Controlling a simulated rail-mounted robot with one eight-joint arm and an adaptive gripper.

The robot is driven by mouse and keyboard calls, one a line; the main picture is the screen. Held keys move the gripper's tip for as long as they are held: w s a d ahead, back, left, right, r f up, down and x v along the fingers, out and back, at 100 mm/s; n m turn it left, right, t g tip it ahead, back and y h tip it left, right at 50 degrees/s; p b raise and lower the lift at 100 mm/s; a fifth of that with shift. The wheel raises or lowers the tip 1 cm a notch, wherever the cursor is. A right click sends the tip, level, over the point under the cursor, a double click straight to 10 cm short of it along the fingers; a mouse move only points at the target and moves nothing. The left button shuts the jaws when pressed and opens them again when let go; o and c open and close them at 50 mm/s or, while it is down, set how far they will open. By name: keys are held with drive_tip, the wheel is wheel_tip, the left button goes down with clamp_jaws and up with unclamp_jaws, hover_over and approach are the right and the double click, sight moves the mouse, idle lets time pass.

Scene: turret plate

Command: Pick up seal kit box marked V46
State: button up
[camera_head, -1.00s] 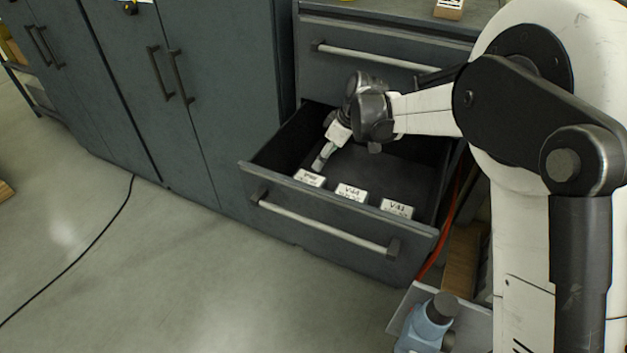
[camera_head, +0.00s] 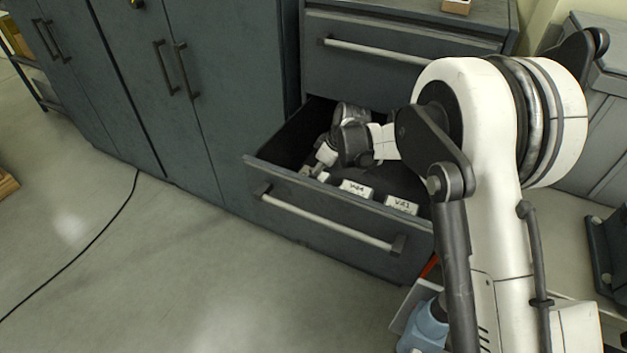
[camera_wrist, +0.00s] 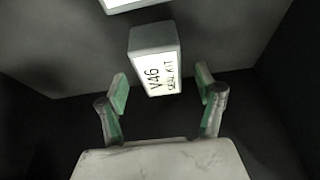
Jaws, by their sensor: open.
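The seal kit box marked V46 (camera_wrist: 155,62) is a small box with a white label reading "V46 SEAL KIT". It lies in the open drawer (camera_head: 325,212). In the wrist view it sits just beyond my gripper (camera_wrist: 160,92), centred between the two green-padded fingers. The fingers are open, one on each side, and the box's near end is roughly level with their tips; contact cannot be told. In the head view my gripper (camera_head: 318,168) is low in the drawer at its left front, and it hides most of that box.
Two more white-labelled boxes lie to the right along the drawer front, one seemingly marked V44 (camera_head: 356,188) and one (camera_head: 401,205) hard to read. Another label edge (camera_wrist: 125,3) shows at the top of the wrist view. The drawer walls surround my gripper.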

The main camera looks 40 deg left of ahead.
drive_tip(key=x, duration=0.3)
drive_tip(key=shift+f, duration=0.15)
drive_tip(key=c, duration=1.5)
